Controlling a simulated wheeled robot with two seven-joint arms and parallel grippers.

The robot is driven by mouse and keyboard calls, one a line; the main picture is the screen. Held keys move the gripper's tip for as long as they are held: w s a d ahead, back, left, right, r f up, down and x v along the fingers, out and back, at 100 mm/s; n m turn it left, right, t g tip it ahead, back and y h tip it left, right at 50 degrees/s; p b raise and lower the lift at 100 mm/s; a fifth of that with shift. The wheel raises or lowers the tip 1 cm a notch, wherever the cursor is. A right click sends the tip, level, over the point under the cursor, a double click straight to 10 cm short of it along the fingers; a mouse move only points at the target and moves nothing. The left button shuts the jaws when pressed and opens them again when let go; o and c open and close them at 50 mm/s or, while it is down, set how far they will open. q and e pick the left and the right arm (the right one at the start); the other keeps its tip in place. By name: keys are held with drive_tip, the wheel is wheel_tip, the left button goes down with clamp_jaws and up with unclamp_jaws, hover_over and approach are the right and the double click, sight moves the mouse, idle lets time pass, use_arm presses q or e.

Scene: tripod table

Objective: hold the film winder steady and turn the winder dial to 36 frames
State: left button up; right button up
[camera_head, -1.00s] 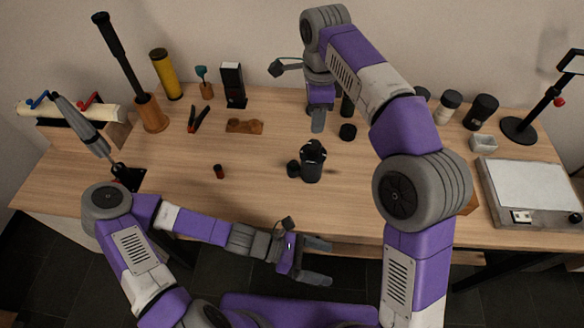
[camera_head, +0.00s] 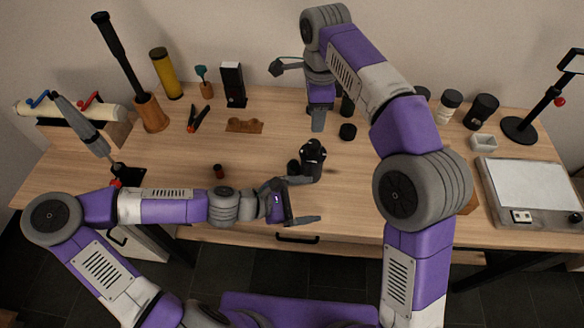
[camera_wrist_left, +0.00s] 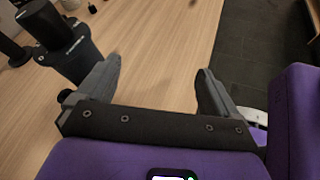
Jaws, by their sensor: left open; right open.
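The black film winder (camera_head: 313,152) stands upright near the middle of the table, with a short round part at its left side. It also shows at the upper left of the left wrist view (camera_wrist_left: 72,50), outside the jaws and beside the left-hand finger. My left gripper (camera_head: 308,200) is open and empty at the table's front edge, just in front of the winder; one finger is close to its base, and I cannot tell if they touch. My right gripper (camera_head: 319,120) points down over the table behind the winder, open, its fingers overlapping. The dial's marks are too small to read.
A black round cap (camera_head: 348,131) lies behind the winder to the right. A small dark red canister (camera_head: 219,171) stands to the left. A wooden rest (camera_head: 244,125) and orange-black pliers (camera_head: 198,118) lie further back. A light box (camera_head: 530,190) fills the right end.

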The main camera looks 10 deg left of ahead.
sight(304, 165)
use_arm(q)
drive_tip(key=w+a+n+t+y, duration=0.1)
drive_tip(key=w, duration=0.1)
drive_tip(key=w+a+r+n+t+y, duration=0.1)
drive_tip(key=w+a+n+t, duration=0.1)
drive_tip(key=w, duration=0.1)
drive_tip(key=w+a+n+t+y, duration=0.1)
drive_tip(key=w+n, duration=0.1)
drive_tip(key=shift+w+a+r, duration=0.15)
drive_tip(key=shift+a+r, duration=0.05)
drive_tip(key=shift+r, duration=0.1)
drive_tip(key=n, duration=0.2)
drive_tip(key=shift+w+d+f+n+t, duration=0.1)
drive_tip(key=shift+w+d+n+t, duration=0.15)
drive_tip(key=shift+n+t, duration=0.15)
drive_tip(key=x, duration=0.7)
drive_tip(key=shift+w+f, duration=0.15)
